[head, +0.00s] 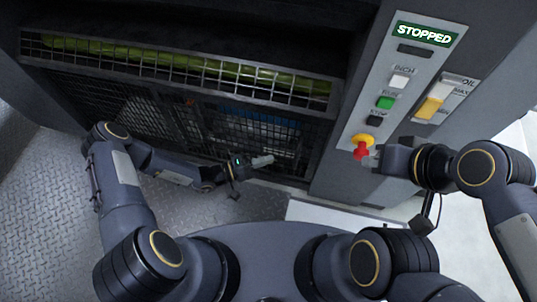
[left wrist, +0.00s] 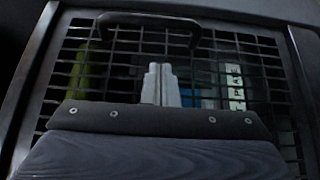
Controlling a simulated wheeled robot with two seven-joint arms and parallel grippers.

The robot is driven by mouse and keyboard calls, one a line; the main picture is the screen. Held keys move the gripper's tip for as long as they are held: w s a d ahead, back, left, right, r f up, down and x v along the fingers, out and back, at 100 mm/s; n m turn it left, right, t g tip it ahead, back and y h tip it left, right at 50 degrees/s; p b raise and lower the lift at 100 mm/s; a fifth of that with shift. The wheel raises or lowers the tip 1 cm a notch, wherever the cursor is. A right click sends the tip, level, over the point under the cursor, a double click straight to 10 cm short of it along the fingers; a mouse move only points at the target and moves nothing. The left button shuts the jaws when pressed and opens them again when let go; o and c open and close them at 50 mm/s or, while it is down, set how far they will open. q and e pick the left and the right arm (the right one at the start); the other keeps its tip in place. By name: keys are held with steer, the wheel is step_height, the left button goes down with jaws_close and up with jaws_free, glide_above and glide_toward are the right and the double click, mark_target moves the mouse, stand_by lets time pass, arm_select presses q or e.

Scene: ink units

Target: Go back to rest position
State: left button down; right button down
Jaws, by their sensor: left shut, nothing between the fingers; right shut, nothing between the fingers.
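My left gripper (head: 262,161) is shut and empty, low in front of the dark mesh guard of the machine. Its closed fingers (left wrist: 160,84) also show in the left wrist view, with the mesh and a dark handle (left wrist: 148,24) beyond them. My right gripper (head: 372,159) is shut and empty beside the red emergency button (head: 361,152) with its yellow collar on the control panel. Its fingertips are close to the button; I cannot tell whether they touch it. The panel display (head: 424,34) reads STOPPED.
The panel (head: 381,100) carries a white INCH button (head: 400,78), a green button (head: 386,102) and a black button (head: 374,120). An upper mesh guard (head: 180,65) spans the machine. Metal floor (head: 45,200) is clear at left.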

arm_select(q)
steer(key=v, duration=0.7)
steer(key=s+a+r+m+g+y, duration=0.1)
steer(key=a+r+m+g+y, duration=0.25)
steer(key=r, duration=0.75)
steer(key=s+a+r+m+g+y, duration=0.1)
steer(key=a+r+m+g+y, duration=0.3)
steer(key=r, duration=0.8)
steer(key=s+a+r+n+t+y, duration=0.3)
steer(key=s+r+t, duration=0.1)
steer(key=s+r, duration=0.25)
steer(key=s+a+r+n+t+y, duration=0.3)
steer(key=s+a+r+t, duration=0.1)
steer(key=s+r, duration=0.25)
step_height(320, 180, up, 25)
steer(key=p, duration=2.6)
steer(key=shift+s+d, duration=0.2)
steer(key=shift+s, duration=0.1)
steer(key=shift+r+g, duration=0.1)
steer(key=shift+g, duration=0.15)
